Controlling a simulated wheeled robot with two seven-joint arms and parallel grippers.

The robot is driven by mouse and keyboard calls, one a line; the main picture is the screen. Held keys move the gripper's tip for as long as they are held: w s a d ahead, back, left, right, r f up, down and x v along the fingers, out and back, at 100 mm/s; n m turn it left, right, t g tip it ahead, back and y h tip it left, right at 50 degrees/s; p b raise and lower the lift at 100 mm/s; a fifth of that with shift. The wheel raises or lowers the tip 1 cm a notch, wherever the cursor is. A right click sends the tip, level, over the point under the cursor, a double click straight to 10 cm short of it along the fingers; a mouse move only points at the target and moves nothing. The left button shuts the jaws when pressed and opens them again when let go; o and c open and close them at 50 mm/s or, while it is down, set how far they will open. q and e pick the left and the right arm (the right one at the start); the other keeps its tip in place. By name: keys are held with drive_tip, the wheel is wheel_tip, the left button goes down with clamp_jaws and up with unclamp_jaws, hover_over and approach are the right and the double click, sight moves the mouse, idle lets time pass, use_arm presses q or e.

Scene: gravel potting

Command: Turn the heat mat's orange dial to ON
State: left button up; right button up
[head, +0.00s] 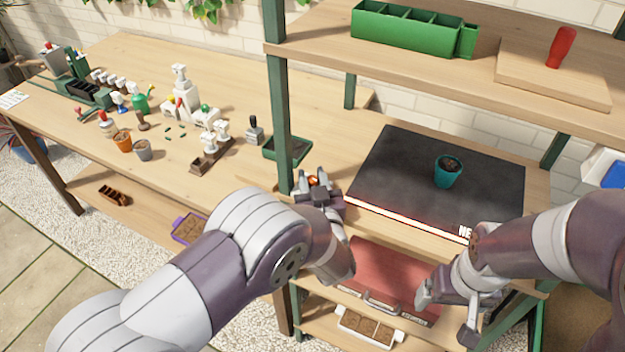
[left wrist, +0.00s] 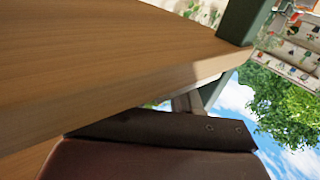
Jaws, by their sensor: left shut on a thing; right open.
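The heat mat (head: 400,165) is a black slab lying on the bench at the right, with a red-lit strip along its front edge. The orange dial (head: 314,181) shows as a small orange spot between the fingers of my left gripper (head: 316,183), at the mat's front left corner. My left gripper is shut on it, and the fingers hide most of the dial, so its setting cannot be read. My right gripper (head: 445,312) is open and empty, low in front of the shelf at the right.
A teal pot (head: 448,171) with soil stands on the mat. A green post (head: 279,100) rises just behind my left gripper. A shelf above holds a green divided box (head: 405,28). A red toolbox (head: 392,280) and a white seed tray (head: 368,328) sit below.

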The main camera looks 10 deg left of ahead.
use_arm(q)
drive_tip(key=shift+n+g+y, duration=0.6)
drive_tip(key=shift+n+y, duration=0.3)
drive_tip(key=shift+y, duration=0.4)
drive_tip(key=o, duration=0.9)
drive_tip(key=b+v, duration=0.1)
drive_tip(key=v, duration=1.1)
drive_tip(key=shift+s+d, duration=0.15)
drive_tip(key=shift+s, duration=0.2)
drive_tip(key=shift+f, duration=0.1)
